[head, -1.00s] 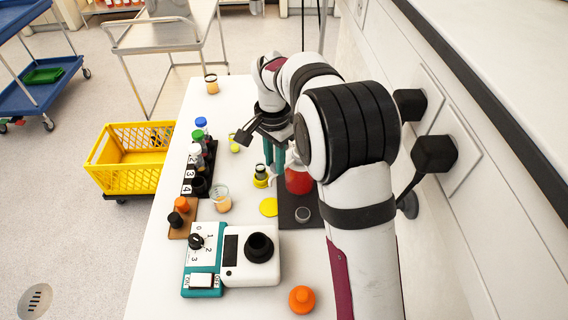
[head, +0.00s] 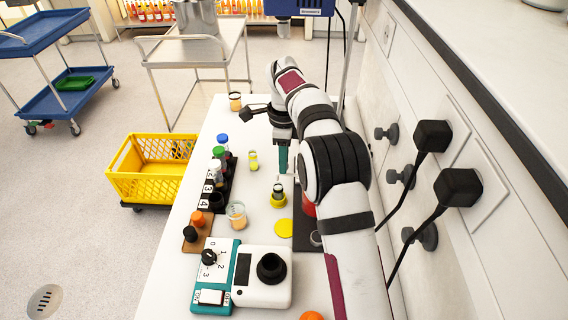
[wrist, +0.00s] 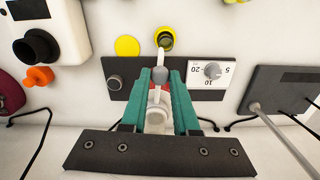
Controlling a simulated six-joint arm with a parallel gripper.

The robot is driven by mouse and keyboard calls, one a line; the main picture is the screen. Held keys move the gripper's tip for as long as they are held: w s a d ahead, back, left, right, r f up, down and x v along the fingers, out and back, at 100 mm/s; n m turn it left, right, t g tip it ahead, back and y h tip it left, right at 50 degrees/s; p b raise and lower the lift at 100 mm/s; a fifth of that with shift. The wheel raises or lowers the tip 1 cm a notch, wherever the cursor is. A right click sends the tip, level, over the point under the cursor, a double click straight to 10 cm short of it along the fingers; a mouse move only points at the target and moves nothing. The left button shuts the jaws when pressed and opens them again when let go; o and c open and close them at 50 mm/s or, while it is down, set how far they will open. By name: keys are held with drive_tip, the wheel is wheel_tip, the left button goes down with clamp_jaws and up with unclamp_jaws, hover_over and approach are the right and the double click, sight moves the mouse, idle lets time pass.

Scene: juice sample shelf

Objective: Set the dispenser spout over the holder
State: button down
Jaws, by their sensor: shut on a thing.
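The dispenser (wrist: 158,98) shows in the wrist view as a white and grey head with a pale spout (wrist: 161,60) pointing towards the holder. My gripper (wrist: 160,82) has its teal fingers shut on the dispenser head, one on each side. The yellow holder (wrist: 172,33) is just beyond the spout tip, with a vial in it. In the head view the holder (head: 278,202) stands on the white table, and my gripper (head: 283,158) is behind it. The red dispenser bottle (head: 309,209) is mostly hidden by my arm. I cannot tell the spout's height above the holder.
A dark plate (wrist: 125,93) lies under the dispenser, with a knob and a dial panel (wrist: 207,74) on it. A yellow disc (head: 283,227) lies beside the holder. A cup (head: 236,214), numbered vial rack (head: 209,200) and teal-white device (head: 262,289) stand left and in front.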

drive_tip(key=shift+w+d+m, duration=0.1)
drive_tip(key=shift+w+m, duration=0.35)
drive_tip(key=shift+m, duration=0.05)
drive_tip(key=shift+w, duration=0.1)
drive_tip(key=c, duration=0.7)
unclamp_jaws()
drive_tip(key=shift+o, duration=0.2)
wheel_tip(320, 180, up, 7)
drive_tip(key=shift+r, duration=0.25)
